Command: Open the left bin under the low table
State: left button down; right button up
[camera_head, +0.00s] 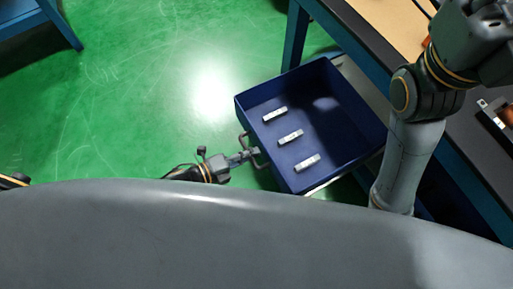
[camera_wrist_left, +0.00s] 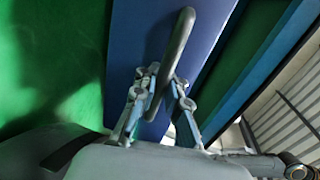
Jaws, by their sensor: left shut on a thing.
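The blue bin (camera_head: 335,130) stands well out from under the low table (camera_head: 345,38) in the head view, its open top showing. Its grey bar handle (camera_head: 246,141) is on the front wall facing left. My left gripper (camera_head: 250,154) is shut on this handle. In the left wrist view, the two fingers of my left gripper (camera_wrist_left: 164,80) sit on either side of the handle (camera_wrist_left: 181,40), with the bin's blue front (camera_wrist_left: 140,45) behind. The bin's far end lies near the table's edge. My right arm shows at the right, but its gripper is out of view.
Three small metal blocks (camera_head: 290,136) lie in a row inside the bin. A blue table leg (camera_head: 295,38) stands just behind the bin. Another blue table (camera_head: 30,18) is at the far upper left. The green floor (camera_head: 140,100) left of the bin is clear.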

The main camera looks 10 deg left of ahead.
pick_arm(q)
jog(key=shift+r, duration=0.1)
jog(key=c, duration=1.4)
grip_release()
jog(key=v, duration=1.2)
